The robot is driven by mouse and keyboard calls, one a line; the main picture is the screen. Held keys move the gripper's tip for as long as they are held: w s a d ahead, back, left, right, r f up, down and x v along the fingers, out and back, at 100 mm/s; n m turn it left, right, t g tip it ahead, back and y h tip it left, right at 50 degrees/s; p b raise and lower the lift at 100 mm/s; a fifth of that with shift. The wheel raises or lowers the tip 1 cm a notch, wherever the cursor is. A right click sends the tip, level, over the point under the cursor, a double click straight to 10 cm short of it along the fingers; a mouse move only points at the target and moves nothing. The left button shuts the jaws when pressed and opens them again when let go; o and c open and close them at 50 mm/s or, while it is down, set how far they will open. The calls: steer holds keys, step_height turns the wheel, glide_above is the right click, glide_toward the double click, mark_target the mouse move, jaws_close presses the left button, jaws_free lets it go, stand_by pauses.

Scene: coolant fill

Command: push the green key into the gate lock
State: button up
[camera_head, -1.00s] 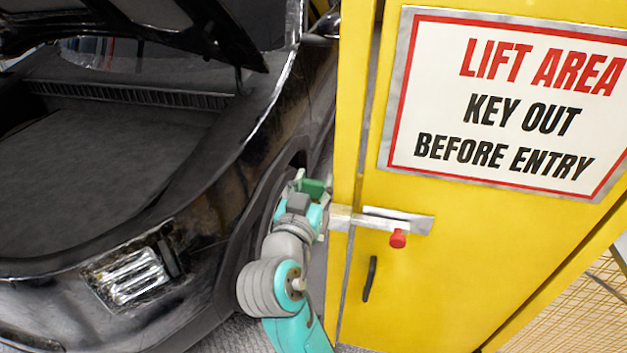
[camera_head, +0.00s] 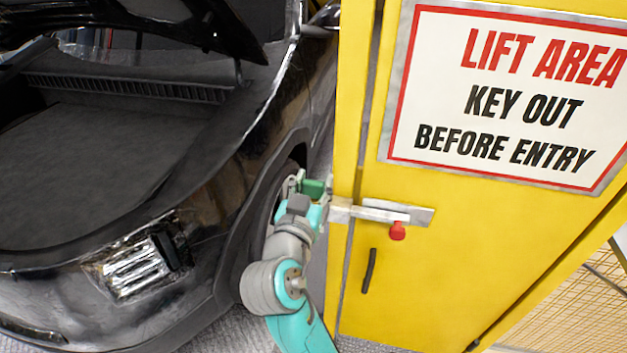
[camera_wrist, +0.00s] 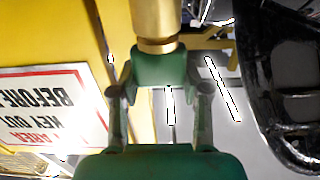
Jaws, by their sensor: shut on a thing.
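The green key (camera_head: 314,187) is in my gripper (camera_head: 306,186), at the left side of the yellow gate post in the head view. In the wrist view my gripper (camera_wrist: 160,92) has its two fingers closed on the key's green block (camera_wrist: 160,66). A brass cylinder (camera_wrist: 157,22) runs on from the block, away from my palm; I cannot tell whether it is key or lock. In the head view a small grey lock part (camera_head: 330,188) sits on the post edge close to the key. How deep the key sits is hidden.
The yellow gate (camera_head: 410,275) carries a metal bolt (camera_head: 385,210) with a red knob (camera_head: 398,231), a black handle (camera_head: 369,271) and a warning sign (camera_head: 515,100). The gap between is narrow.

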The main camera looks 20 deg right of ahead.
steer(key=shift+f, duration=0.2)
steer(key=o, duration=1.2)
steer(key=shift+o, duration=0.2)
steer(key=v, duration=1.2)
